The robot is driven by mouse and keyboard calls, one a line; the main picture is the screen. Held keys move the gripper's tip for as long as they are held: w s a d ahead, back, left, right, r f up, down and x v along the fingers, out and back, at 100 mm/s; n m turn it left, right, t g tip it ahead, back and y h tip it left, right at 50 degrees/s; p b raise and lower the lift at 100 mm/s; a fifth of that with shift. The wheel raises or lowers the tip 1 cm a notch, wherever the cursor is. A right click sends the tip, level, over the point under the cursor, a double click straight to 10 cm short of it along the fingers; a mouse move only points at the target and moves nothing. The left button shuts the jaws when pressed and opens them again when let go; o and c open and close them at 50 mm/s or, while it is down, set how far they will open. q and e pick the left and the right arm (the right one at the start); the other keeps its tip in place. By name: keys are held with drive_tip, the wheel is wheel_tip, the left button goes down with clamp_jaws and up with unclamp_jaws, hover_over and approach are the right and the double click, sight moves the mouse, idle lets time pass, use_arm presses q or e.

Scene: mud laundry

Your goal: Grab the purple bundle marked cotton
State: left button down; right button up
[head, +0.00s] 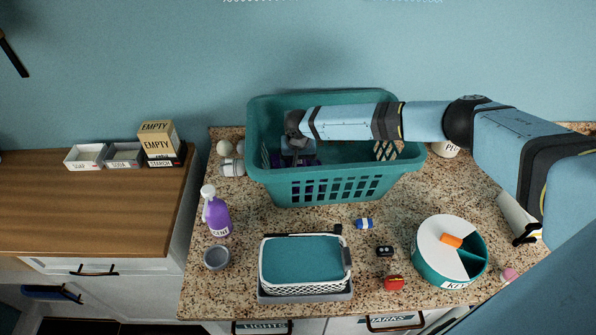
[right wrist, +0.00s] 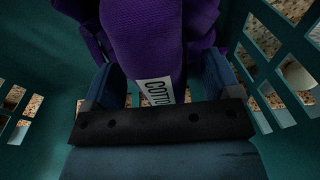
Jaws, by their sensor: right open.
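The purple bundle (right wrist: 145,40) fills the top middle of the right wrist view, with a white label reading "COTTO", its end cut off from sight. It lies inside the teal laundry basket (head: 330,188); in the head view only a little purple shows below my gripper. My right gripper (head: 297,150) reaches down into the basket. In the right wrist view its open fingers (right wrist: 160,78) stand on either side of the bundle's labelled part. I cannot tell whether they touch it. My left gripper is not in view.
The basket's slotted walls close in around my right gripper. In front on the speckled counter are a purple spray bottle (head: 216,212), a grey cup (head: 216,257), a white-rimmed basket (head: 305,263) and a round divided box (head: 447,255). A wooden counter (head: 90,215) holds small boxes at left.

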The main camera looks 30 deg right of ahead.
drive_tip(key=shift+f, duration=0.1)
drive_tip(key=shift+c, duration=0.2)
drive_tip(key=c, duration=1.3)
drive_tip(key=shift+r, duration=0.2)
